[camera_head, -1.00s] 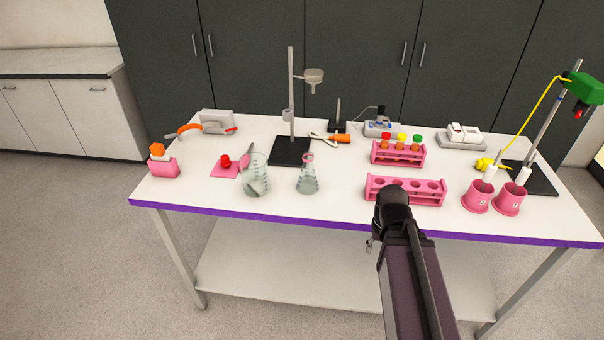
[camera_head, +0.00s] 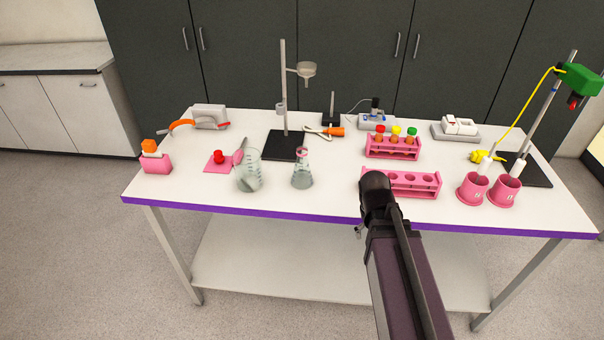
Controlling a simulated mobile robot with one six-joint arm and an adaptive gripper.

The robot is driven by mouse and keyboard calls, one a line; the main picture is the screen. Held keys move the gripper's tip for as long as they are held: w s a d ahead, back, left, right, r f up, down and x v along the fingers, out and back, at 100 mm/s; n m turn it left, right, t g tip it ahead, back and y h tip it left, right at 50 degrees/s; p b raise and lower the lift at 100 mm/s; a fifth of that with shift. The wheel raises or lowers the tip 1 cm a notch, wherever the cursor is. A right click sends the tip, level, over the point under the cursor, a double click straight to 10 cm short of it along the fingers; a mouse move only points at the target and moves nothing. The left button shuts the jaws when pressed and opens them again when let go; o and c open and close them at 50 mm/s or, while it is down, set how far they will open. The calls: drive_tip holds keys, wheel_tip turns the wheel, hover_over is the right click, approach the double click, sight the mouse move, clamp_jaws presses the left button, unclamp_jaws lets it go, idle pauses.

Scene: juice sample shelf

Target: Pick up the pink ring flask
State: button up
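The pink ring flask (camera_head: 302,176) is a clear conical flask with a pink ring at its neck. It stands upright on the white table (camera_head: 330,203), near the front and left of the middle. My arm reaches up from the bottom of the picture, and its black joint is in front of the table's front edge, to the right of the flask. My gripper cannot be made out; only a small dark part shows beside the arm. Nothing is touching the flask.
A clear beaker (camera_head: 249,177) stands close left of the flask. A stand with a black base (camera_head: 287,147) is behind it. An empty pink rack (camera_head: 420,187) is to its right, partly behind my arm. Pink cups (camera_head: 472,190) stand farther right. The table is bare between flask and rack.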

sight(298, 163)
drive_tip(key=w+a+r+n+t+h, duration=0.1)
drive_tip(key=w+a+n, duration=0.2)
drive_tip(key=a+n, duration=0.1)
drive_tip(key=w+a+r+n+t+h, duration=0.1)
drive_tip(key=w+a+n+h, duration=0.1)
drive_tip(key=w+a+n, duration=0.1)
drive_tip(key=w+a+r+n+t+h, duration=0.1)
drive_tip(key=w+a+n+t, duration=0.1)
drive_tip(key=w+a+n, duration=0.2)
drive_tip(key=shift+w+a+r+n+h, duration=0.15)
drive_tip(key=shift+a+r+n, duration=0.1)
drive_tip(key=shift+n, duration=0.35)
drive_tip(key=shift+s+a+r+n+h, duration=0.1)
drive_tip(key=shift+a+r+n+h, duration=0.1)
drive_tip(key=shift+n, duration=0.4)
drive_tip(key=w+a+r+n+t, duration=0.2)
drive_tip(key=a+r+n+t, duration=0.1)
drive_tip(key=a+n, duration=0.3)
drive_tip(key=w+a+r+n+t+h, duration=0.1)
drive_tip(key=w+a+r+n+t, duration=0.1)
drive_tip(key=a+n, duration=0.4)
drive_tip(key=a+r+t, duration=0.1)
drive_tip(key=a, duration=0.3)
drive_tip(key=shift+r, duration=0.1)
drive_tip(key=shift+b+x, duration=1.95)
drive_tip(key=shift+x, duration=2.45)
drive_tip(key=shift+d, duration=0.15)
drive_tip(key=shift+b+x, duration=1.2)
drive_tip(key=shift+x, duration=1.3)
